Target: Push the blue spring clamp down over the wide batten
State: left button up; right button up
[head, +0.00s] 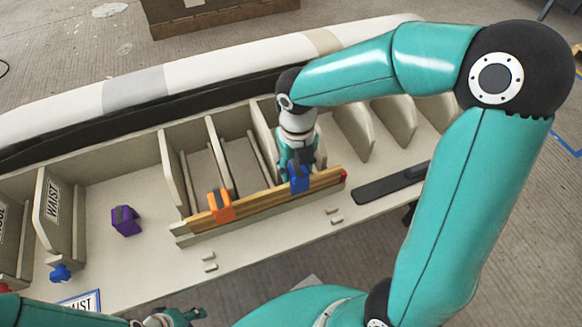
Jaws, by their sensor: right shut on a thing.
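The wide wooden batten (262,203) runs along the front edge of the frame, tilted up to the right. An orange spring clamp (221,206) sits over it left of its middle. The blue spring clamp (299,180) is at the batten's top edge, right of its middle, overlapping its face. How far down it sits I cannot tell. My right gripper (298,161) is above and behind the batten, pointing down, shut on the blue clamp, its fingers partly hidden by it. My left gripper (186,317) is at the bottom edge, away from the batten, its jaws unclear.
A purple clamp (126,221) stands on the pale surface at left. A blue knob-like thing (60,272) lies below the WAIST board (53,210). Upright ribs (177,175) stand behind the batten. A dark bar (390,185) lies to the right. The surface in front is mostly clear.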

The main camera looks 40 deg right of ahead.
jog(key=shift+w+f+b, duration=0.15)
jog(key=shift+f+b, duration=0.15)
jog(key=shift+f, duration=0.25)
jog(key=o, duration=1.3)
jog(key=shift+c, duration=0.2)
notch_tip(320, 180, up, 12)
